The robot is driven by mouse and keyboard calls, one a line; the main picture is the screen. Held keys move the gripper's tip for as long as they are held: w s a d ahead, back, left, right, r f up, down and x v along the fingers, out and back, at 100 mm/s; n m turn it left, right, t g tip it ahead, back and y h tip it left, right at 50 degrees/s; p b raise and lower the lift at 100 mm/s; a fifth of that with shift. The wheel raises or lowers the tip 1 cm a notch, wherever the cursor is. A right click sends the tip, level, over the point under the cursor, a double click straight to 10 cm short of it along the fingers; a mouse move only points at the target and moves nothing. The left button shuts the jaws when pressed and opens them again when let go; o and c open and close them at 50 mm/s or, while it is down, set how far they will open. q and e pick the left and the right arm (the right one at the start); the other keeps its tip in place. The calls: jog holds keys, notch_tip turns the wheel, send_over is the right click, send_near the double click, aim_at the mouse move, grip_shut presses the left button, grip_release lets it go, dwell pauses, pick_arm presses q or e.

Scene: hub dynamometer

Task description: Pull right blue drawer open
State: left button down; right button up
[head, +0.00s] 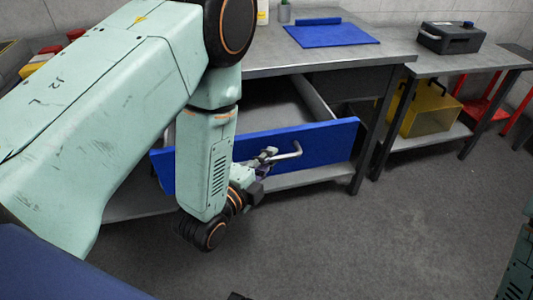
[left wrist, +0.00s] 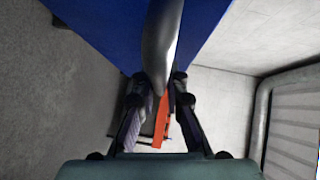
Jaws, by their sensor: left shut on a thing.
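The blue drawer (head: 318,143) stands pulled out from under the grey workbench in the head view, with its grey inside showing. Its silver bar handle (head: 290,154) sticks out from the front. My left gripper (head: 268,156) is at the left part of this handle, shut on it. In the left wrist view the handle (left wrist: 161,45) runs between the two fingers of the left gripper (left wrist: 160,95), with the blue drawer front (left wrist: 100,30) behind it. My left forearm hides the left part of the drawer front in the head view. My right gripper is not in view.
The workbench top (head: 270,62) carries a blue mat (head: 335,34) and a small green item. A second table at the right holds a dark grey case (head: 450,37), with a yellow bin (head: 431,108) on its lower shelf. The floor (head: 400,230) in front is clear.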

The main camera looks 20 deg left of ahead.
pick_arm(q)
jog(key=shift+s, duration=0.1)
jog(key=c, duration=1.4)
grip_release()
jog(key=shift+o, duration=0.2)
jog(key=shift+s, duration=0.1)
jog(key=v, duration=0.7)
jog(key=shift+s, duration=0.15)
